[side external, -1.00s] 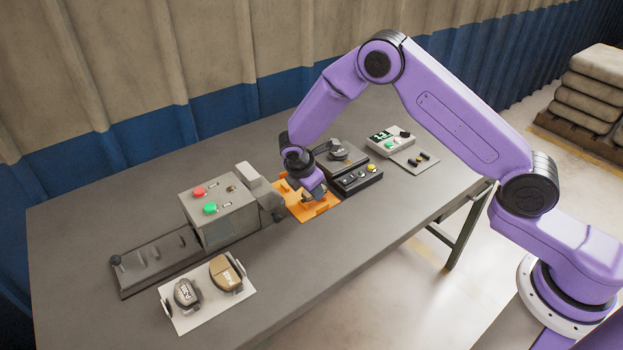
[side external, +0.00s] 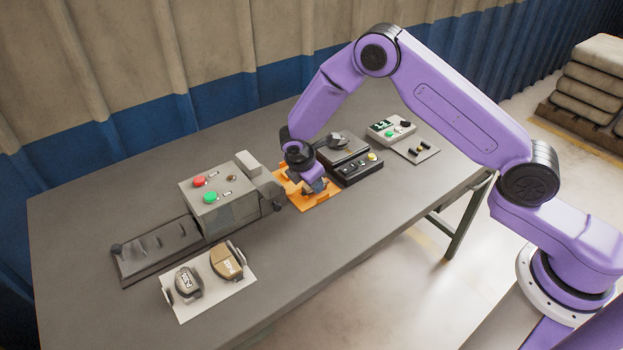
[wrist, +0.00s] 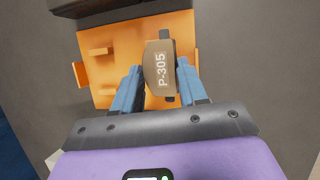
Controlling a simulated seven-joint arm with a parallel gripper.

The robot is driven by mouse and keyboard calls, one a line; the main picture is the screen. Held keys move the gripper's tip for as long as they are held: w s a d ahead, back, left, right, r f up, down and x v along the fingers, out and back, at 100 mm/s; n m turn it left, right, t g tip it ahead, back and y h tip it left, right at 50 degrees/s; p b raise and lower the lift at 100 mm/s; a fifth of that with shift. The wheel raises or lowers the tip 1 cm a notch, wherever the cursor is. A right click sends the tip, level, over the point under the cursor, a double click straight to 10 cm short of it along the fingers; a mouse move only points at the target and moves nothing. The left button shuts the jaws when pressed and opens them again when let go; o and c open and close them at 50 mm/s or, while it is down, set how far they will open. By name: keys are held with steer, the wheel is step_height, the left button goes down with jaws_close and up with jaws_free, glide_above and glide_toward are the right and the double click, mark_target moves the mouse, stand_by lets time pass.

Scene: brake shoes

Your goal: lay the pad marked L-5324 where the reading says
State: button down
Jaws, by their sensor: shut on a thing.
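My gripper (wrist: 160,78) is shut on a brown pad (wrist: 155,70) that reads P-305 in the wrist view. The pad sits between the blue fingers, above or in the orange fixture (wrist: 117,68); I cannot tell if it touches it. In the side view my gripper (side external: 314,186) is low over the orange fixture (side external: 318,205), and the held pad is mostly hidden. A dark pad (side external: 187,284) and a brown pad (side external: 226,262) lie on a white plate (side external: 210,302) at the front left. Their labels are too small to read; no L-5324 mark is legible.
A grey machine (side external: 228,198) with red and green buttons stands left of the fixture, with a dark rail plate (side external: 150,250) beside it. A black button box (side external: 355,168) and a white control box (side external: 390,130) with a lit display stand to the right. The front table middle is clear.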

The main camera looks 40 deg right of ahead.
steer(key=shift+f, duration=0.25)
steer(key=c, duration=0.5)
jaws_free()
steer(key=v, duration=1.7)
steer(key=s+r+m+y, duration=0.1)
steer(key=s+r+y, duration=0.1)
steer(key=s+r, duration=0.35)
steer(key=s+d+m+y, duration=0.1)
steer(key=s+d, duration=0.3)
steer(key=s, duration=0.6)
steer(key=s+d+m+g+y, duration=0.1)
steer(key=s+d, duration=0.3)
steer(key=s, duration=0.6)
steer(key=s+d+r+m+y, duration=0.1)
steer(key=s+d, duration=0.4)
steer(key=s, duration=0.5)
steer(key=shift+m+g, duration=0.4)
steer(key=shift+m, duration=0.5)
